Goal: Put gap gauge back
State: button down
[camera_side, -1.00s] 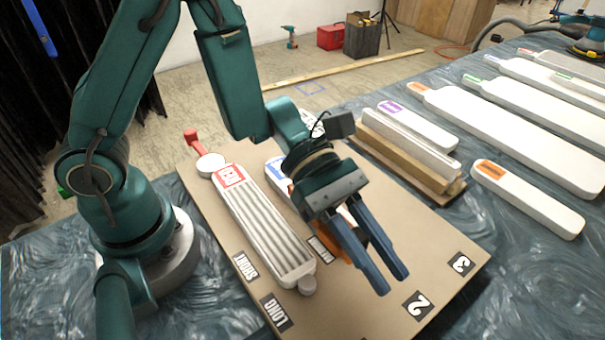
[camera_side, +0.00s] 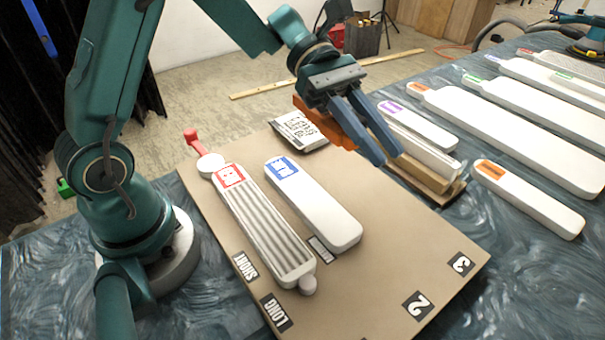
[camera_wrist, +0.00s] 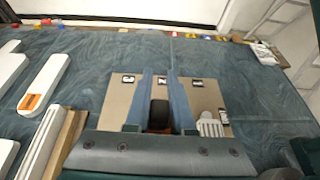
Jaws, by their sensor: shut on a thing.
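My gripper (camera_side: 386,155) is raised above the back right part of the brown board (camera_side: 385,235), beside the wooden rack. It is shut on an orange piece (camera_side: 328,124), which I take to be the gap gauge. The gauge sticks out to the left of the fingers, clear of the board; the fingers hide part of it. In the wrist view my gripper (camera_wrist: 160,76) points toward the board's numbered edge, with a dark block (camera_wrist: 159,112) between the fingers and a little orange below it.
On the board lie a ribbed white piece (camera_side: 268,225) with a red label, a smooth blue-labelled one (camera_side: 315,205) and a printed card (camera_side: 300,131). A wooden rack (camera_side: 425,177) holds a white strip. White panels (camera_side: 525,198) lie right. The board's front right is clear.

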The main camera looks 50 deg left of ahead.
jog(key=w+a, duration=0.4)
jog(key=w, duration=0.2)
send_over(415, 214)
notch_tip(415, 214, down, 10)
jog(key=shift+r, duration=0.25)
jog(key=shift+f, duration=2)
jog(key=c, duration=0.8)
grip_release()
jog(key=shift+f, duration=0.1)
jog(key=shift+o, duration=0.2)
